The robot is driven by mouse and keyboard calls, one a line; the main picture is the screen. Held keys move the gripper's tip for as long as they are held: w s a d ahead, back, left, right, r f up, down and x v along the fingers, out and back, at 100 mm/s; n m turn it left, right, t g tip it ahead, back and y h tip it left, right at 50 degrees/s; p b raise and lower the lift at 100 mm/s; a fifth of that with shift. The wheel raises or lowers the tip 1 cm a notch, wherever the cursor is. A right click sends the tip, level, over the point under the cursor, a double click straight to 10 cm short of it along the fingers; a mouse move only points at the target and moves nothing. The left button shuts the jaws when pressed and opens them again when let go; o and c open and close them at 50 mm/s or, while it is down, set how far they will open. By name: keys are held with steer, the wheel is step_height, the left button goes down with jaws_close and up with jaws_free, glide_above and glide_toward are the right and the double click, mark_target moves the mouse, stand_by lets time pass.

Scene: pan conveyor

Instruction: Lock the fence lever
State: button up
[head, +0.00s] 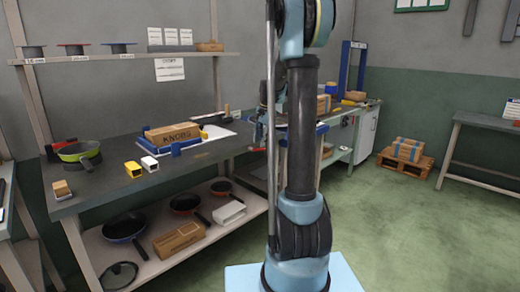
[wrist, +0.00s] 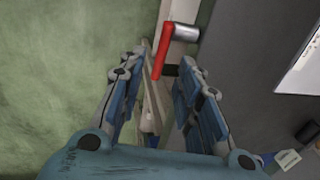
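A red lever (wrist: 162,52) with a silver cylindrical part (wrist: 187,32) at its upper end shows at the top middle of the wrist view. It appears to be the fence lever. Its red arm points down the picture toward the space between my fingers. My gripper (wrist: 157,80) is open, one finger on each side of that space, and nothing is held. The lever's lower tip is close to the fingertip gap; I cannot tell whether it touches.
A long workbench (head: 110,187) carries a KNOBS box (head: 172,133), a green pan (head: 79,153), and yellow and white blocks. Pans and boxes lie on its lower shelf. A blue frame (head: 352,68) stands behind my arm.

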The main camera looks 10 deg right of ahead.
steer(key=shift+w+a+f, duration=0.1)
steer(key=shift+w+f, duration=0.1)
steer(key=shift+f, duration=0.9)
steer(key=shift+w+a+f, duration=0.1)
steer(key=shift+w+f, duration=0.05)
steer(key=shift+f, duration=0.95)
jaws_close()
